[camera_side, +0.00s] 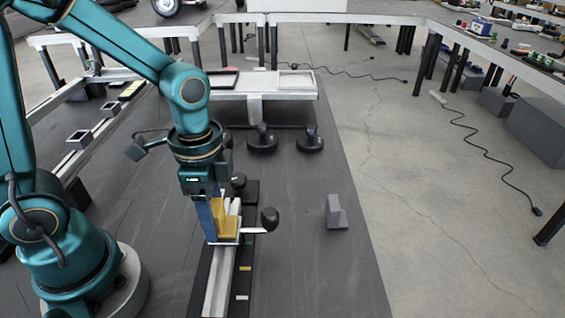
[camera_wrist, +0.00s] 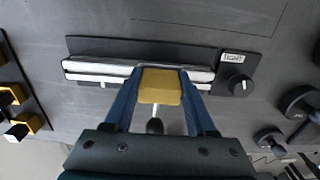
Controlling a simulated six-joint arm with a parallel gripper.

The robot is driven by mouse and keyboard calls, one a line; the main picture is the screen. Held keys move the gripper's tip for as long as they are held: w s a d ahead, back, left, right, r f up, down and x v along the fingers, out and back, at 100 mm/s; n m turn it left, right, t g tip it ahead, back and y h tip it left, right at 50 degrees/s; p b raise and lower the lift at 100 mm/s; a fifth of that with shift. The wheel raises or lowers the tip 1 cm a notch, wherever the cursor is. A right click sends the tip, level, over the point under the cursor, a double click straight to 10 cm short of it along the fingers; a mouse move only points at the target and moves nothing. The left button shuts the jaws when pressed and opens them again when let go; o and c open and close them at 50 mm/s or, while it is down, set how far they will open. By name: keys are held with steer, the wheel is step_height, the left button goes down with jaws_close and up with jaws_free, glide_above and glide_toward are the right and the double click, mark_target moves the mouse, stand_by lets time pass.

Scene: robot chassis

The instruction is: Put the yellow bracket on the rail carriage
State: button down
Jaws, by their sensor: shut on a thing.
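The yellow bracket (camera_side: 231,222) is between the blue fingers of my gripper (camera_side: 218,222), which is shut on it. In the wrist view the bracket (camera_wrist: 160,86) sits between both fingertips (camera_wrist: 160,74), over the pale rail (camera_wrist: 90,68). In the side view the rail (camera_side: 216,290) runs toward the camera on a dark base. The carriage (camera_side: 228,241) shows as a white plate at the bracket's lower end, with a lever and black knob (camera_side: 270,218) to the right. The bracket looks upright and at or just above the carriage; I cannot tell whether they touch. The fingers hide part of the carriage.
A grey block (camera_side: 335,213) stands on the dark mat to the right. Black round-based knobs (camera_side: 262,139) stand behind the rail, before a white tray stand (camera_side: 297,82). A dial (camera_wrist: 240,85) is right of the rail. Mat at front right is clear.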

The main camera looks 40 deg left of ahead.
steer(key=shift+f, duration=0.1)
steer(key=shift+c, duration=1.1)
jaws_free()
step_height(320, 180, up, 12)
steer(key=shift+s+a+f+n+t, duration=0.25)
steer(key=shift+s+n+t, duration=0.35)
steer(key=shift+n+t, duration=0.65)
steer(key=shift+s+a+f+n+t, duration=0.25)
steer(key=shift+s+n+t, duration=0.35)
steer(key=shift+n, duration=1.15)
steer(key=shift+s+a+f+n+t, duration=0.15)
steer(key=shift+s+f+n+t, duration=0.35)
steer(key=shift+n+t, duration=0.75)
steer(key=shift+s+r+n+g, duration=0.1)
steer(key=shift+r+n+g, duration=0.05)
steer(key=shift+n+g, duration=0.15)
